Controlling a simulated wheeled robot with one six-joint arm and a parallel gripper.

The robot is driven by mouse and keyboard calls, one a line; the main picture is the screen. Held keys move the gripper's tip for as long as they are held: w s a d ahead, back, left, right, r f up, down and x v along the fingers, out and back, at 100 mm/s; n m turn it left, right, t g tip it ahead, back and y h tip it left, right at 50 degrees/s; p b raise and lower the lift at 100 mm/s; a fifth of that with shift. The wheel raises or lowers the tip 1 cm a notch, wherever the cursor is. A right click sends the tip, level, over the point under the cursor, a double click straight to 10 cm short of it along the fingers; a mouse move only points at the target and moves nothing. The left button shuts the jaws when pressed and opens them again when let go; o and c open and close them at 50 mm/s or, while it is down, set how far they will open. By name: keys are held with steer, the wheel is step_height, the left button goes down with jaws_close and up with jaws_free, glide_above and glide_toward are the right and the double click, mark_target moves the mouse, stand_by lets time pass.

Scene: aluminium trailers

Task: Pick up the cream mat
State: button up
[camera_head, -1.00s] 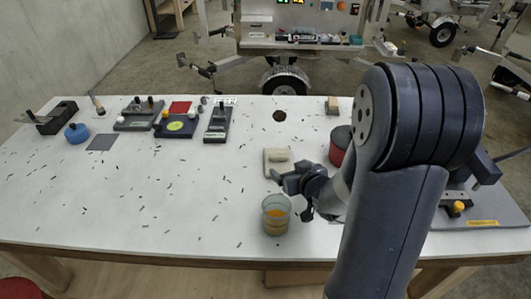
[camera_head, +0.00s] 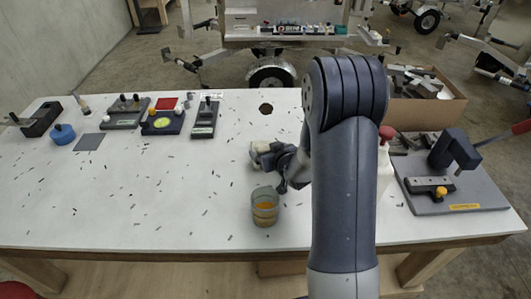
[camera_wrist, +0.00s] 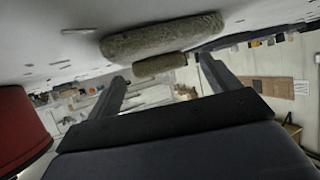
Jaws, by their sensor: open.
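The cream mat shows in the head view as a small pale patch (camera_head: 257,146) on the white table, mostly hidden behind my gripper (camera_head: 268,158). In the wrist view, the mat (camera_wrist: 162,37) appears as a thick, fuzzy, beige-grey piece with a second, similar part just below it. My gripper (camera_wrist: 162,69) is open there, with its two fingers apart and the lower fuzzy part between their tips in the picture. I cannot tell whether the fingers touch it.
A glass jar with orange contents (camera_head: 265,208) stands just in front of my gripper. A red container (camera_wrist: 18,122) is close by in the wrist view. A white bottle (camera_head: 385,165) and a grey board (camera_head: 455,192) are at the right. The table's left middle is clear apart from scattered bits.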

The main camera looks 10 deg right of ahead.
steer(key=shift+c, duration=0.3)
steer(key=c, duration=1)
